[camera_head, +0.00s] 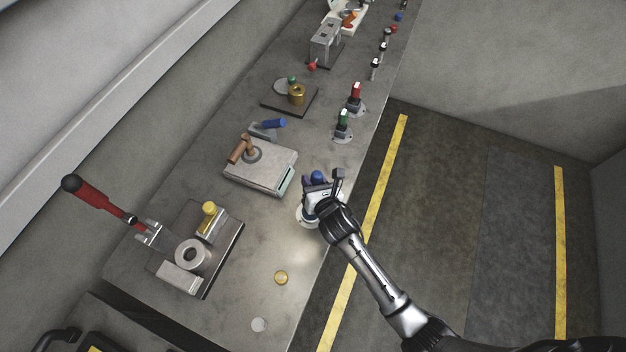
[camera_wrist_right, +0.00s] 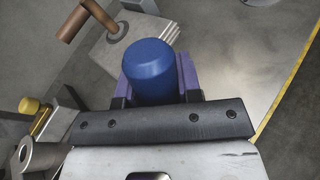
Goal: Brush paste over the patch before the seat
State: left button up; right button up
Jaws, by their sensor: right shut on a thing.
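My right gripper (camera_head: 320,186) is at the bench's front edge, shut on a blue-topped handle (camera_head: 317,176). The handle's rounded blue top (camera_wrist_right: 150,72) stands between purple finger pads in the right wrist view. The gripper hides its lower end, so I cannot tell whether it carries a brush. A pale round base (camera_head: 306,217) lies just below the gripper; I cannot tell whether the handle still rests in it. A metal block (camera_head: 255,168) with a brown handle and a teal strip (camera_head: 286,180) is left of the gripper. I cannot tell which mark is the patch. My left gripper is out of view.
A clamp fixture (camera_head: 226,257) with a red lever (camera_head: 100,202) and metal ring stands at lower left. Green (camera_head: 344,122) and red (camera_head: 356,92) handles stand in round bases along the front edge. A yellow disc (camera_head: 281,277) lies on open bench near the front.

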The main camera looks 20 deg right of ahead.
aim_at(313, 173)
jog(key=shift+f, duration=0.25)
dwell(0.3)
jog(key=shift+f+b, duration=0.35)
jog(key=shift+f, duration=0.05)
dwell(1.0)
jog(key=shift+f, duration=0.15)
dwell(0.8)
jog(key=shift+p, duration=0.3)
notch_tip(313, 173, up, 3)
jog(key=p, duration=0.3)
notch_tip(313, 173, up, 4)
jog(key=p, duration=0.4)
jog(key=shift+p, duration=0.3)
dwell(0.3)
